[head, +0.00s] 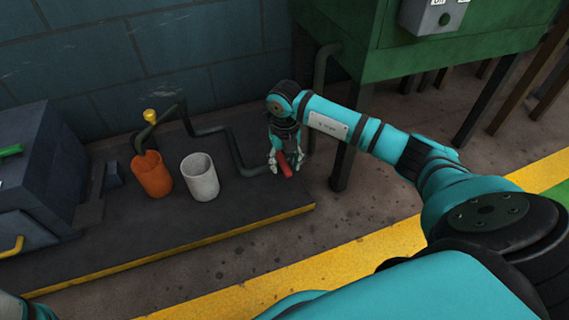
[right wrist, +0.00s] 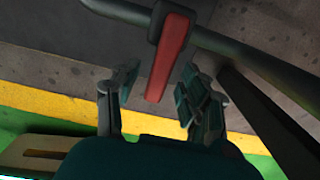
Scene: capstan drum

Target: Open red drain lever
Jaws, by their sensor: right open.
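The red drain lever (head: 285,166) sits at the end of a dark pipe (head: 235,150), low beside the green machine. In the right wrist view the red lever (right wrist: 170,60) hangs from a dark valve body, its free end between the fingers. My right gripper (head: 286,168) is at the lever in the head view. In the right wrist view its fingers (right wrist: 160,102) are open, one on each side of the lever, with gaps showing on both sides. My left gripper is not in view.
An orange cup (head: 151,175) and a white cup (head: 200,178) stand on the dark platform (head: 240,205) with a yellow edge. The green machine (head: 440,45) stands on dark legs close to my right gripper. A dark blue box (head: 38,165) is at the left.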

